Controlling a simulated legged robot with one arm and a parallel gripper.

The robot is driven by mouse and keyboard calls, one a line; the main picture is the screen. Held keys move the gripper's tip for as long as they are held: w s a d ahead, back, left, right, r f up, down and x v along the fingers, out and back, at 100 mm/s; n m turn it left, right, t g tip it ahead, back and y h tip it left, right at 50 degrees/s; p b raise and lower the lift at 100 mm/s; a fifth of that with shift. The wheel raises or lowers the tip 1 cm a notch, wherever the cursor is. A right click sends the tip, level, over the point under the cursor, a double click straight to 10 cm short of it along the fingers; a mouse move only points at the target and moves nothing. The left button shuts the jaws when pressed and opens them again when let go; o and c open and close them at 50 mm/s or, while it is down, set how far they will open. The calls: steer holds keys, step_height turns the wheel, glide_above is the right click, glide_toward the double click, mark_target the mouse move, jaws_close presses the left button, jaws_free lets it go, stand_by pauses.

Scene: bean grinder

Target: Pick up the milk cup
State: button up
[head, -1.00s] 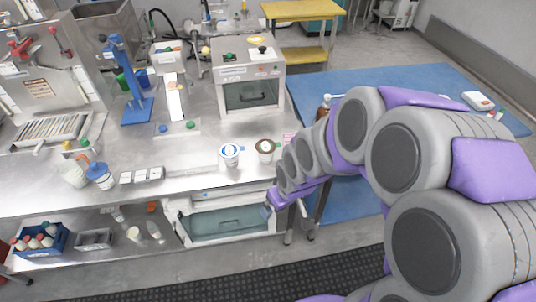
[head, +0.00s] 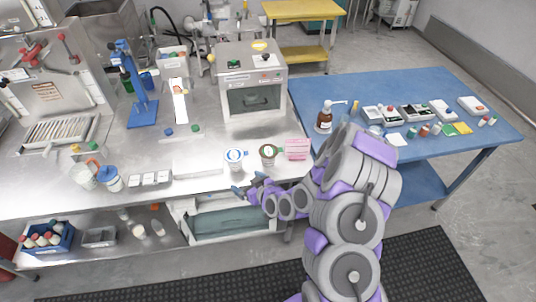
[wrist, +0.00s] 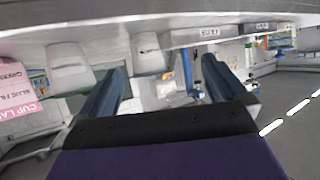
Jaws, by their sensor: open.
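Two white cups stand side by side near the front edge of the steel counter. One has a blue-and-white top (head: 235,160); the other has a dark, green-edged top (head: 268,154). I cannot read which is the milk cup. My gripper (head: 248,185) is open and empty, just in front of the counter edge, close to the blue-topped cup. In the wrist view the scene is upside down. The blue-topped cup (wrist: 148,52) appears between the open fingers (wrist: 163,70), beyond their tips. The other cup (wrist: 68,68) lies outside the left finger.
A pink label card (head: 297,148) lies right of the cups. A boxy machine (head: 252,88) stands behind them. A flat white block (head: 198,168) and a blue-lidded container (head: 111,179) are to the left. A blue table (head: 440,88) with small items is at the right.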

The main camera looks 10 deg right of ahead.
steer(key=t, duration=0.1)
steer(key=m+t+h+p, duration=0.4)
steer(key=m+t+h, duration=0.1)
steer(key=t+h, duration=0.1)
glide_toward(270, 161)
steer(key=w+b, duration=0.1)
steer(key=w, duration=0.3)
steer(key=shift+r+b, duration=0.1)
steer(key=shift+b, duration=0.3)
steer(key=shift+w+r, duration=0.1)
steer(key=shift+w, duration=1.45)
steer(key=shift+w+a+f+b, duration=0.15)
steer(key=shift+w+b, duration=0.1)
steer(key=shift+w, duration=0.8)
steer(key=shift+w+d+f+b, duration=0.15)
steer(key=shift+w+b, duration=0.1)
steer(key=shift+w, duration=0.75)
steer(key=shift+w+a+f+b, duration=0.15)
steer(key=shift+w+b, duration=0.1)
steer(key=shift+w, duration=0.8)
steer(key=shift+c, duration=0.3)
steer(key=c, duration=1.1)
